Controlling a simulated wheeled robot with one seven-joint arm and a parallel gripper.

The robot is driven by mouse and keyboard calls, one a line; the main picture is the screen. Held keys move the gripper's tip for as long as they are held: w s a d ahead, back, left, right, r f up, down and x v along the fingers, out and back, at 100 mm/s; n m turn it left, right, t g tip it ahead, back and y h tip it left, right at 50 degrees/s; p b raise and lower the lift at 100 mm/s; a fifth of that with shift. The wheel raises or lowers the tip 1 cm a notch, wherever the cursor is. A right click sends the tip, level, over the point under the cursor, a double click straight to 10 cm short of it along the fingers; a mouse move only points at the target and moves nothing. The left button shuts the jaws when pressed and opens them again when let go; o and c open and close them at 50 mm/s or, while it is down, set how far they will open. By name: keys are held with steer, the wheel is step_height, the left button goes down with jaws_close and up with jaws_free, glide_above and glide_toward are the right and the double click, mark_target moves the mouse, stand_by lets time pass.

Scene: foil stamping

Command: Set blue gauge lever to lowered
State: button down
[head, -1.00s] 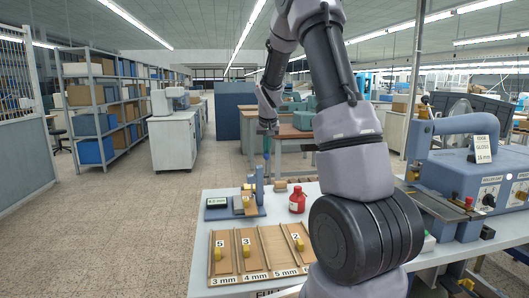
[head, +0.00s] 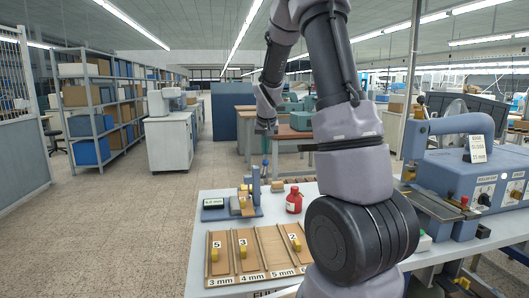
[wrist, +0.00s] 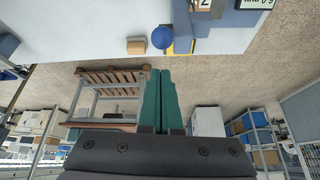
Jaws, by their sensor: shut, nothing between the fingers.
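The blue gauge (head: 254,189) stands at the back left of the bench, with a dark display box (head: 213,203) at its left. Its lever's round blue knob (head: 265,162) shows beside the upright post. In the wrist view the blue knob (wrist: 162,39) lies just ahead of the fingertips, with the gauge body (wrist: 215,19) to its right. My gripper (wrist: 160,71) is shut and empty, its teal fingers together. It looks apart from the knob; the depth between them is hard to tell. In the head view my gripper (head: 266,146) is small, above the knob.
A wooden tray (head: 222,272) with slots and numbered yellow blocks lies in front of the gauge. A red bottle (head: 294,202) stands to its right, and a small tan block (wrist: 136,47) lies near the bench edge. A large blue machine (head: 450,165) fills the right side.

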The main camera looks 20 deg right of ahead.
steer(key=shift+r, duration=0.2)
steer(key=v, duration=1)
steer(key=shift+r, duration=0.35)
steer(key=shift+s, duration=0.15)
